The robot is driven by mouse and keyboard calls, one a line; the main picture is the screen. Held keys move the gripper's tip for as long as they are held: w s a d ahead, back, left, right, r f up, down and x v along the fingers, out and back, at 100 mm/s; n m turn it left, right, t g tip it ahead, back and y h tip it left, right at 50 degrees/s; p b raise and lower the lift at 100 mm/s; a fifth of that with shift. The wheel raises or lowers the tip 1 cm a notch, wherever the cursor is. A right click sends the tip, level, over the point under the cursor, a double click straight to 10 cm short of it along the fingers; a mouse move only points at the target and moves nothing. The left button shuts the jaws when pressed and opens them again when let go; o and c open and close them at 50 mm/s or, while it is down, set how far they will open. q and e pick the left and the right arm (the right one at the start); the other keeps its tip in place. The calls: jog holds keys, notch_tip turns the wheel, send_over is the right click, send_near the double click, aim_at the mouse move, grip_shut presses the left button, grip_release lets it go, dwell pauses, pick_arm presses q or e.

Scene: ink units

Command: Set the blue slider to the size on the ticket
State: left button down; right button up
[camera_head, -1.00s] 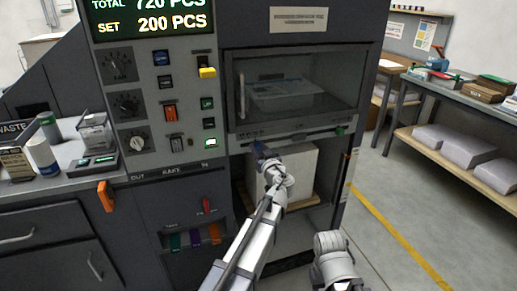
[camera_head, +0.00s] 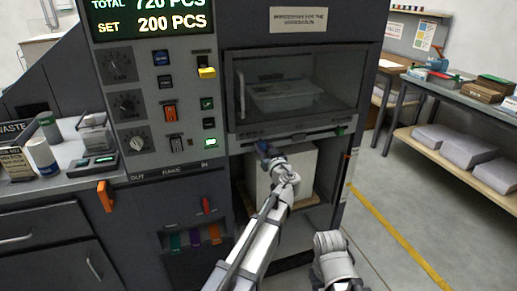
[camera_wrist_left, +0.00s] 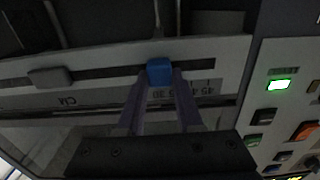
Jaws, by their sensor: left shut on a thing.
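The blue slider (camera_wrist_left: 159,71) sits in a slot of a pale rail (camera_wrist_left: 110,66) below the machine's window. In the head view the gripper mostly hides the slider. I cannot make out a ticket with a readable size.
A second, greyish knob (camera_wrist_left: 50,77) sits farther along the rail. A window with a handle (camera_head: 290,92) is above the rail, and a white stack (camera_head: 305,170) stands in the bay below. A control panel (camera_head: 165,105) with knobs and a lit green button is to the left.

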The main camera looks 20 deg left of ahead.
pick_arm(q)
jog(key=shift+w+d, duration=0.25)
jog(key=shift+d, duration=0.15)
jog(key=c, duration=0.6)
grip_release()
jog(key=shift+d, duration=0.1)
jog(key=shift+o, duration=0.2)
jog(key=v, duration=0.7)
jog(key=shift+s+d, duration=0.2)
jog(key=shift+s, duration=0.1)
